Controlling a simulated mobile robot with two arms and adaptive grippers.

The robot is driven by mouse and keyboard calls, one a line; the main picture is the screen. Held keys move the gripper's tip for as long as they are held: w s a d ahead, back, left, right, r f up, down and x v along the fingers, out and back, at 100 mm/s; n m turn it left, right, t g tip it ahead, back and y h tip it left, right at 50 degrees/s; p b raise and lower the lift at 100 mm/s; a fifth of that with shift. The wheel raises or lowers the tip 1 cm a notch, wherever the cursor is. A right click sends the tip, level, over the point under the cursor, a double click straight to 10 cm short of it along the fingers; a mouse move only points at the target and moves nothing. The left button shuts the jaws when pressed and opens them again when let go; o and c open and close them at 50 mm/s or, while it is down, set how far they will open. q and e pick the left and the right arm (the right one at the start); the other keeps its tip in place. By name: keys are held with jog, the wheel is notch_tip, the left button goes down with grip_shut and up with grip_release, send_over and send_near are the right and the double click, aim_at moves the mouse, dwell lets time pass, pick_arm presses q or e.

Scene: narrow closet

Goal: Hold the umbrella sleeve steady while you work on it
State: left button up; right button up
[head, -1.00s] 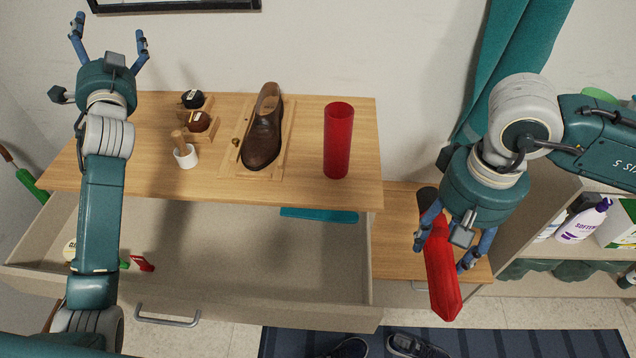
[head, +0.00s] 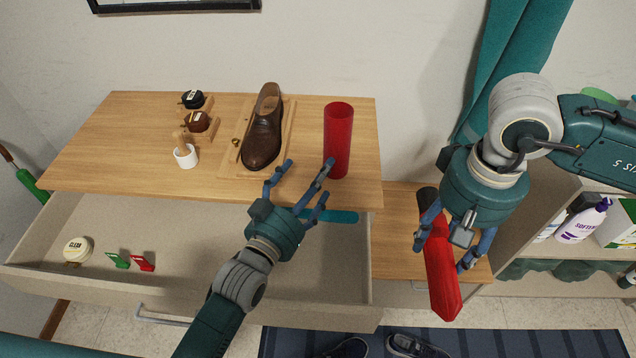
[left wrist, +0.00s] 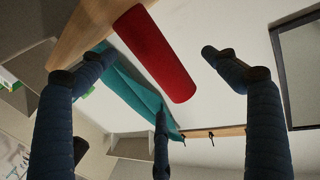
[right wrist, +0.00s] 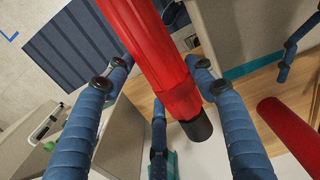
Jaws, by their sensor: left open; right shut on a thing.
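The umbrella sleeve is a red upright tube (head: 338,140) near the right end of the wooden top. It also shows in the left wrist view (left wrist: 155,55) and the right wrist view (right wrist: 290,135). My left gripper (head: 300,172) is open just in front and to the left of the sleeve, its fingers spread near its lower part; I cannot tell if they touch. My right gripper (head: 448,250) is shut on a folded red umbrella (head: 440,275) with a dark handle, right of the drawer. The umbrella also fills the middle of the right wrist view (right wrist: 160,60).
A brown shoe (head: 263,135) on a wooden board and a white brush cup (head: 186,157) stand on the top. The open drawer (head: 190,250) below holds a round tin (head: 77,249) and small green and red cards. A shelf with bottles stands at right.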

aim_at(336, 155)
pick_arm(q)
jog(key=shift+n, duration=0.3)
jog(key=x, duration=0.3)
jog(key=d+x, duration=0.1)
jog(key=x, duration=0.7)
jog(key=shift+s+d, duration=0.15)
jog(key=shift+d, duration=0.35)
jog(key=c, duration=1.3)
jog(key=shift+o, duration=0.2)
